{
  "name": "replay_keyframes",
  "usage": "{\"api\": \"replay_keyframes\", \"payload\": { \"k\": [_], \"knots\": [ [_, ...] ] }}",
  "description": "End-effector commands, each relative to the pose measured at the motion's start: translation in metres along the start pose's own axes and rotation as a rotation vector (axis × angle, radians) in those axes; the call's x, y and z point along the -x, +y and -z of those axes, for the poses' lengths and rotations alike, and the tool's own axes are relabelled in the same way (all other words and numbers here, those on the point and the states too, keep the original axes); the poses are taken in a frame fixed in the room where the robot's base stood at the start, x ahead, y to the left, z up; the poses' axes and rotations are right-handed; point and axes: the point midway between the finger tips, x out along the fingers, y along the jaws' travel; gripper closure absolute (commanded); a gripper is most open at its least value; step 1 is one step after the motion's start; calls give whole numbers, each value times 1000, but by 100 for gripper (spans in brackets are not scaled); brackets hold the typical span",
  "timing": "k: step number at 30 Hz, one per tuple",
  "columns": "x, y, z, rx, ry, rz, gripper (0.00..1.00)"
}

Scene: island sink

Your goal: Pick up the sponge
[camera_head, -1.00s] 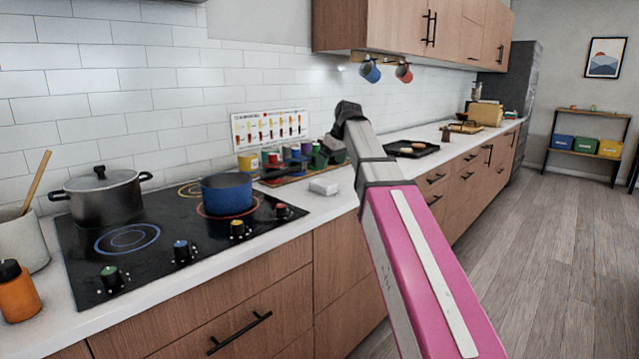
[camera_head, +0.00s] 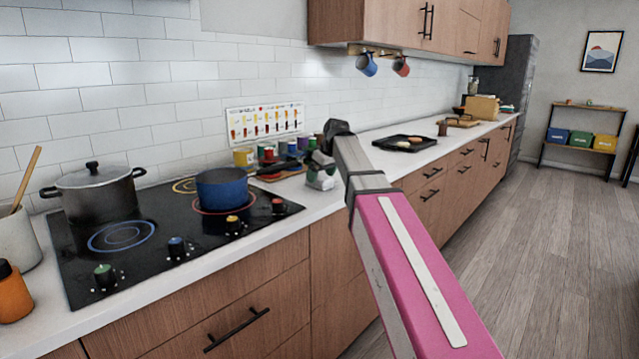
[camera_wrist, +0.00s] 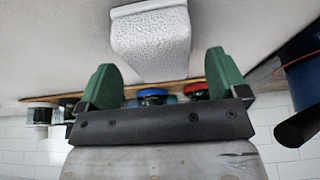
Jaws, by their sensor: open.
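The sponge (camera_wrist: 150,35) is a pale, rough-textured block on the white counter. In the wrist view it lies ahead of my gripper (camera_wrist: 162,65), and its near end shows between the two green fingertips.
A blue pot (camera_head: 222,188) and a grey lidded pot (camera_head: 98,195) stand on the black cooktop (camera_head: 150,262), left of my gripper. Several colourful jars (camera_head: 268,155) stand against the wall behind. A black tray (camera_head: 404,143) lies farther right along the counter.

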Motion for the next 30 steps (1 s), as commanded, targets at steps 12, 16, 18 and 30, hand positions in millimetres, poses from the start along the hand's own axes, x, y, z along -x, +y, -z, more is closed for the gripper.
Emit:
{"api": "replay_keyframes", "payload": {
  "k": [12, 16, 18, 30],
  "knots": [
    [-23, 0, 0, 0, 0, 0, 8],
    [-23, 0, 0, 0, 0, 0, 8],
    [-23, 0, 0, 0, 0, 0, 8],
    [-24, 0, -1, 0, 0, -1, 65]
  ]
}}
